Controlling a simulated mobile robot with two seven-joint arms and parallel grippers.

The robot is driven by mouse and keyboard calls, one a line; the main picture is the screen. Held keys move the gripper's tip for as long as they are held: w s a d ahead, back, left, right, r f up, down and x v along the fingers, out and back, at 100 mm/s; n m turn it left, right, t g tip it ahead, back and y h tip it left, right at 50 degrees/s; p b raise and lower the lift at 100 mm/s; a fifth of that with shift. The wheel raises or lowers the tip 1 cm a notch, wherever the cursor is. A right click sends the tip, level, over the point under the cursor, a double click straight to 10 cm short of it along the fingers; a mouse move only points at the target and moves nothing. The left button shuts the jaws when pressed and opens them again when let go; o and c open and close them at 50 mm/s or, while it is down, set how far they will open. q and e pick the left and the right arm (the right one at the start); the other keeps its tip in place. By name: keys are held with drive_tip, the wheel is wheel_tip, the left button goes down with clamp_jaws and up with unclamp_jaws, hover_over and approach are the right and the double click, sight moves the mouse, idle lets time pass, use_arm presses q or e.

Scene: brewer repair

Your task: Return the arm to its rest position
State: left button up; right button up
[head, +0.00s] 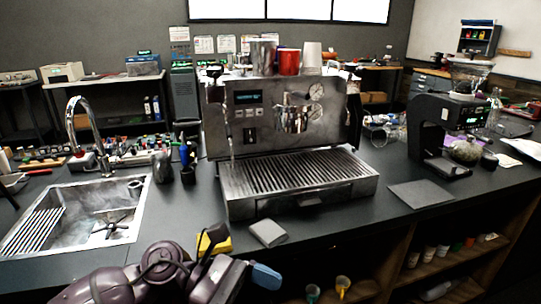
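One dark purple-grey arm of mine reaches in from the bottom left, in front of the sink and the counter's front edge. Its end, with my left gripper (238,262), is low in the picture, left of the small grey block (268,233). A dark finger-like part points up, and a blue piece shows at the right end. I cannot tell whether the fingers hold anything. My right arm and gripper are not in view. The espresso machine (290,185) stands on the counter behind, clear of the arm.
A yellow block (217,240) lies close behind the arm. The sink (75,225) with a curved tap (72,118) is at left. A grinder-like machine (428,135) and a flat grey mat (420,194) are at right. Open shelves (455,272) with small cups are below the counter.

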use_arm(q)
drive_tip(key=w+a+f+m+t+y, duration=0.3)
drive_tip(key=a+f+m+t, duration=0.3)
drive_tip(key=m+t, duration=0.85)
drive_tip(key=w+a+f+m+t+y, duration=0.3)
drive_tip(key=a+m+t, duration=0.55)
drive_tip(key=m, duration=1.05)
drive_tip(key=s+a+f+n+g+y, duration=0.3)
drive_tip(key=s+a+f+n+y, duration=0.1)
drive_tip(key=s+f+n, duration=0.3)
drive_tip(key=s+a+f+n+g+y, duration=0.3)
drive_tip(key=s+a+f+n+y, duration=0.2)
drive_tip(key=f+n, duration=0.5)
drive_tip(key=s+a+f, duration=0.2)
drive_tip(key=s+f, duration=0.1)
drive_tip(key=shift+s+f+n+g+y, duration=0.15)
drive_tip(key=shift+f+n+g+y, duration=0.15)
drive_tip(key=shift+f+n, duration=0.05)
